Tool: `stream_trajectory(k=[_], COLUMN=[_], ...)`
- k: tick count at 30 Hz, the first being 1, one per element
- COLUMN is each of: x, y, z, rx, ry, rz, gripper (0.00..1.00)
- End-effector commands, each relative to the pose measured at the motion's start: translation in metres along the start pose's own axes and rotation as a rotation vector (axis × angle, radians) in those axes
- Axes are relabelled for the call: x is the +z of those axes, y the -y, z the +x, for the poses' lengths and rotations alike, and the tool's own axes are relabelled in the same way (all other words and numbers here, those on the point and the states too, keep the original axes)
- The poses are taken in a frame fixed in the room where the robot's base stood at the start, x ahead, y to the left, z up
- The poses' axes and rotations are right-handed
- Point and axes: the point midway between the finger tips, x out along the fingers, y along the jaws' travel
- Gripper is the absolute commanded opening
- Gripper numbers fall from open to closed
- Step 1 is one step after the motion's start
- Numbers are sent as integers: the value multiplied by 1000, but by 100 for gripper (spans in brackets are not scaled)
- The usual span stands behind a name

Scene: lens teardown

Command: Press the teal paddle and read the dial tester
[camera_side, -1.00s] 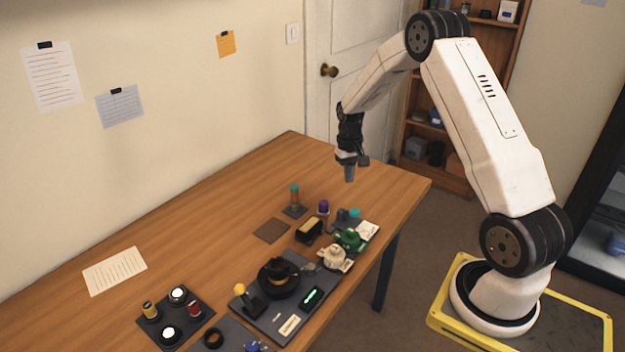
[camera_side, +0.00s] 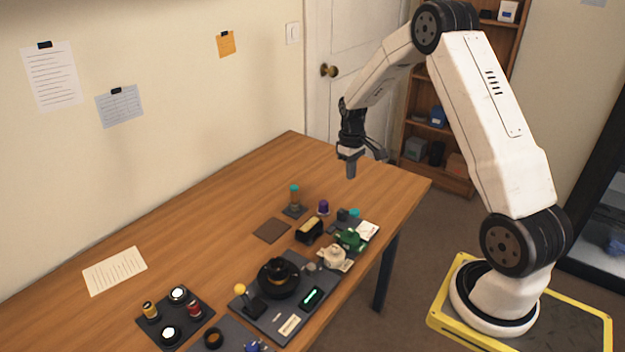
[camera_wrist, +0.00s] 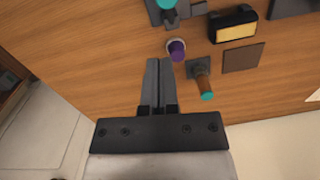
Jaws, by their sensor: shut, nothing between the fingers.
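A teal round piece (camera_side: 354,213) sits on a small grey base near the table's right edge; it also shows at the top of the wrist view (camera_wrist: 166,3), partly cut off. A second teal piece tops an upright brown cylinder (camera_side: 295,198) on a small dark base; it shows in the wrist view too (camera_wrist: 204,86). I cannot tell for sure which is the paddle. No dial face is readable, so I cannot pick out the tester. My gripper (camera_side: 351,172) is shut and empty, above the table's far part, apart from everything. Its fingers (camera_wrist: 159,64) point near the purple knob.
A purple-topped knob (camera_side: 323,208) stands between the teal pieces. A black box with a yellow face (camera_side: 310,230), a brown square pad (camera_side: 271,230) and a green part (camera_side: 350,239) are close by. The table's far end is clear.

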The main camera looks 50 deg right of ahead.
Motion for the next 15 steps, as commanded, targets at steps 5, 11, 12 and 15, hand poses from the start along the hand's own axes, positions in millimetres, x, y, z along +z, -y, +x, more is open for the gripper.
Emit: stream_trajectory(k=[5,11,12,15], x=[4,9,10,12], y=[2,4,5,6], z=[-7,-14,-16,-20], rx=[5,12,13,18], ry=[-8,-16,-17,-21], rz=[-193,-410,-453,-562], gripper=[0,0,0,0])
